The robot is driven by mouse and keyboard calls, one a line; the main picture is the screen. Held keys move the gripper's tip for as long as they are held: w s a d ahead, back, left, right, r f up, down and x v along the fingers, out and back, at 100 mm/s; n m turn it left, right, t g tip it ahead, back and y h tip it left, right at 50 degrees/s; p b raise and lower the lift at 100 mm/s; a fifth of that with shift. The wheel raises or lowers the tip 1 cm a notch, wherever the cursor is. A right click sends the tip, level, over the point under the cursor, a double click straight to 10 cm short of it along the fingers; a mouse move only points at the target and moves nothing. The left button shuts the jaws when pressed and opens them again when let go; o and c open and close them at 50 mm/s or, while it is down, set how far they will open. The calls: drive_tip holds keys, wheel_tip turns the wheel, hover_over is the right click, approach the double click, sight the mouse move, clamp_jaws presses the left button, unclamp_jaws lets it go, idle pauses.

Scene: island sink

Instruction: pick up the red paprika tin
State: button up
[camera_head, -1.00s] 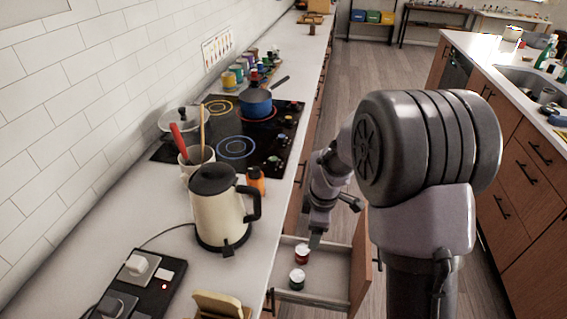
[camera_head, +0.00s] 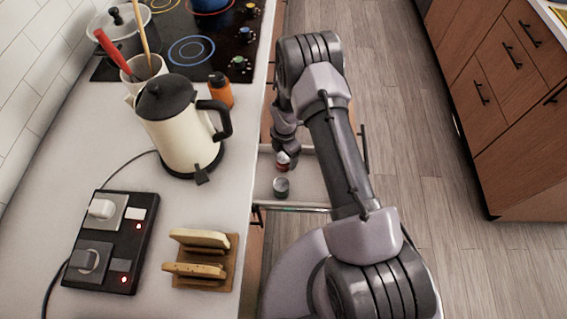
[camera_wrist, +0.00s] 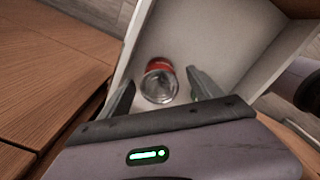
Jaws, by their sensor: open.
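The red paprika tin (camera_head: 283,161) stands in the open drawer (camera_head: 309,185), with its top part hidden by my arm's end in the head view. In the wrist view the red tin (camera_wrist: 159,80) has a clear or silvery lid and lies between the two fingers of my gripper (camera_wrist: 158,88). The fingers are open, one on each side of the tin, and I cannot tell whether they touch it. A second tin (camera_head: 281,187) with a green lower part stands nearer in the drawer. It does not show in the wrist view.
The drawer's pale walls (camera_wrist: 145,25) rise close around my gripper. On the counter beside it stand a cream kettle (camera_head: 184,135), an orange bottle (camera_head: 221,92), a toast rack (camera_head: 222,270) and a power strip (camera_head: 137,235). The wooden floor (camera_head: 430,220) to the right is clear.

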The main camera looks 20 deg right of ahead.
drive_tip(key=f, duration=0.1)
drive_tip(key=f+b, duration=0.1)
drive_tip(key=f, duration=0.2)
drive_tip(key=shift+a+f, duration=0.1)
drive_tip(key=shift+a, duration=0.25)
drive_tip(key=shift+c, duration=0.8)
drive_tip(key=shift+r, duration=0.2)
drive_tip(key=c, duration=1.3)
